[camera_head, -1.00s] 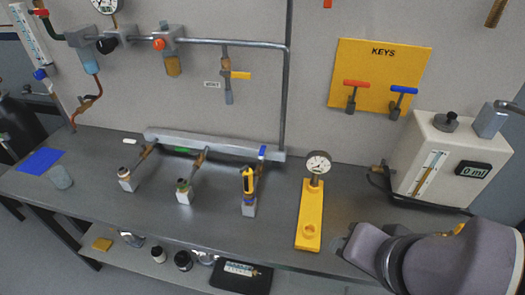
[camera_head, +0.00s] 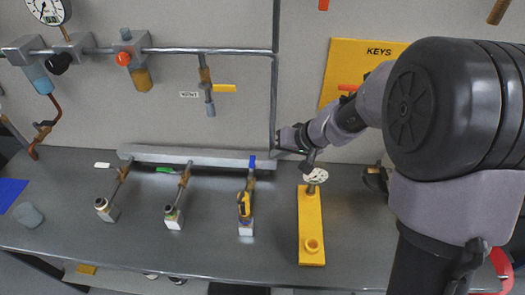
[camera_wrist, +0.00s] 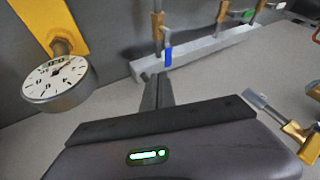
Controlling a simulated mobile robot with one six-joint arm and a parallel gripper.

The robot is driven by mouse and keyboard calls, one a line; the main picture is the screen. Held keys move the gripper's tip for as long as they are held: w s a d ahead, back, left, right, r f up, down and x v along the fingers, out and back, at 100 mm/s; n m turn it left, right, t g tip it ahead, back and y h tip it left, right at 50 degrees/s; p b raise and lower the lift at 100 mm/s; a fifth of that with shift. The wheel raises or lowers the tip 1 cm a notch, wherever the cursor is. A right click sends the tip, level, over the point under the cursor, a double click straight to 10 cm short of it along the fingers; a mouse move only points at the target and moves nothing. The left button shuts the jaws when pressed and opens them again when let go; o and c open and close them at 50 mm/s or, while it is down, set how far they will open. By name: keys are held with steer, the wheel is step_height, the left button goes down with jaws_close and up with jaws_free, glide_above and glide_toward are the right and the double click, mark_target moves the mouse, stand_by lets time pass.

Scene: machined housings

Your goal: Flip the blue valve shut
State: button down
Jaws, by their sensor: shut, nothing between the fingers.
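The blue valve handle (camera_head: 252,163) is at the right end of the grey manifold bar (camera_head: 195,157) at the back of the bench. It points roughly along its pipe, while the white and green handles lie crosswise. In the wrist view the blue handle (camera_wrist: 168,54) shows beyond and just right of my fingers. My gripper (camera_head: 306,168) hangs near the wall, right of the blue handle and close to the gauge, with its fingers pointing down. In the wrist view the fingers of my gripper (camera_wrist: 153,80) are together and empty, apart from the handle.
A dial gauge (camera_head: 316,176) on a yellow plate (camera_head: 311,225) stands close by my fingers. The vertical wall pipe (camera_head: 275,80) runs close to my gripper. A yellow-handled wall valve (camera_head: 208,88) hangs above the manifold. My arm covers much of the KEYS board (camera_head: 345,65).

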mark_target(252, 168)
steer(key=b+x, duration=0.2)
steer(key=x, duration=0.8)
